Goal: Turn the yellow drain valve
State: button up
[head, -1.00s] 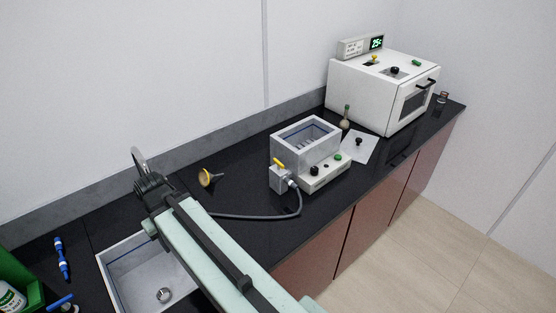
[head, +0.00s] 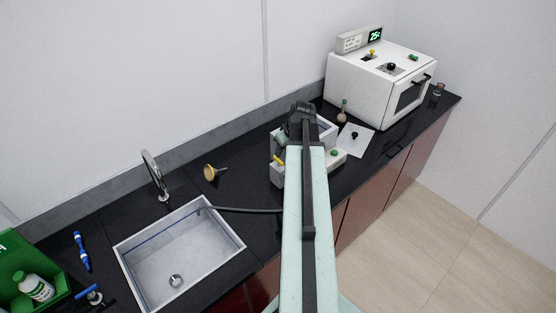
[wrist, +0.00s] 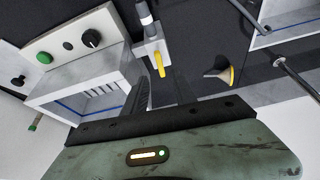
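The yellow drain valve handle (head: 279,159) sits on a grey block at the left side of the water bath (head: 274,177). In the wrist view the yellow valve handle (wrist: 159,64) points down toward my gripper, on a light block with a hose fitting. My gripper (wrist: 163,88) reaches in from the bottom of the wrist view. Its two dark fingers stand apart, with the handle just beyond the gap and nothing held. In the head view my arm covers part of the bath, and the fingertips are hidden.
A grey hose (head: 240,210) runs from the bath to the sink (head: 225,229). A funnel (head: 211,172) lies left of the bath. A white oven (head: 365,85), a flask (head: 342,112) and a white plate (head: 358,143) are to the right. A green crate (head: 58,281) stands at lower left.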

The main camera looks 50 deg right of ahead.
aim_at(277, 159)
jog(key=b+x, duration=0.5)
jog(key=x, duration=0.2)
jog(key=shift+r, duration=0.1)
grip_shut()
jog(key=shift+s+a, duration=0.1)
jog(key=shift+a, duration=0.05)
jog(key=shift+a+m+g+h, duration=0.1)
jog(key=shift+m+g+h, duration=0.4)
jog(key=shift+m, duration=1.4)
jog(key=m, duration=0.1)
jog(key=m+h, duration=0.1)
jog(key=m, duration=0.1)
jog(key=m+g+h, duration=0.1)
jog(key=m, duration=0.1)
jog(key=shift+w+a, duration=0.15)
jog(key=shift+w, duration=0.25)
jog(key=m, duration=0.2)
jog(key=m+g, duration=0.1)
jog(key=m, duration=0.1)
jog(key=shift+w+m+g+h, duration=0.2)
jog(key=shift+m+g+h, duration=0.1)
jog(key=shift+m, duration=0.1)
jog(key=shift+w+m+g, duration=0.1)
jog(key=shift+m+g, duration=0.6)
jog(key=shift+m, duration=0.9)
